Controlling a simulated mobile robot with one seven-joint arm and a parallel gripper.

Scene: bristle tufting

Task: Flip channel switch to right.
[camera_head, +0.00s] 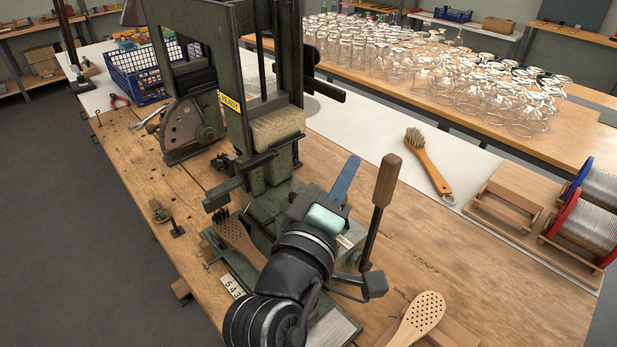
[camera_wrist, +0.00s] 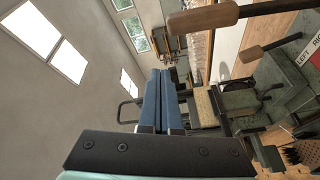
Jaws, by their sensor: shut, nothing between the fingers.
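My gripper (camera_head: 350,168) has blue fingers, held shut and empty above the green machine (camera_head: 276,215). In the wrist view my fingers (camera_wrist: 160,76) lie side by side and touch nothing I can see. A label (camera_wrist: 312,50) with "LEFT" and part of "RIGHT" shows at the right edge of the wrist view; a small pale label (camera_head: 345,241) also shows beside my wrist in the head view. Two wooden handles, one nearer (camera_wrist: 205,18) and one lower (camera_wrist: 236,62), are near that label. One upright wooden-handled lever (camera_head: 387,180) stands right of my gripper. I cannot tell which part is the channel switch.
A drilled brush blank (camera_head: 424,313) lies at the front right. A finished brush (camera_head: 428,162) and wire spools (camera_head: 592,210) are on the right. Many glasses (camera_head: 440,65) fill the back table. A blue crate (camera_head: 140,70) stands at the back left.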

